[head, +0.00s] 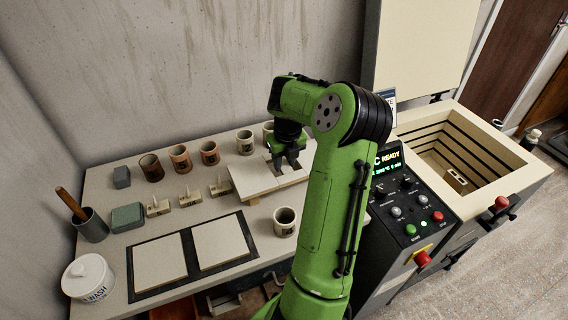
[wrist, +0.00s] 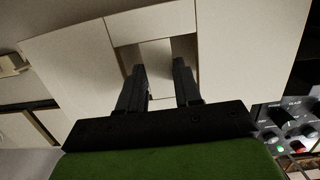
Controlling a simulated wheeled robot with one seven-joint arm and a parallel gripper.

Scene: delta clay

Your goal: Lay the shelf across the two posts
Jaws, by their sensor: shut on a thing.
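A pale, flat shelf (head: 245,178) is on the right part of the worktable. I cannot tell whether the shelf is lifted. Small pale blocks (head: 455,180), perhaps the two posts, stand inside the open kiln at right.
The kiln (head: 480,200) is open on top, with a control panel (head: 400,200) between it and the table. Cups, including one (head: 285,221) in front, small stamps (head: 190,198), two flat tiles (head: 160,262) and a lidded jar (head: 88,278) stand on the table.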

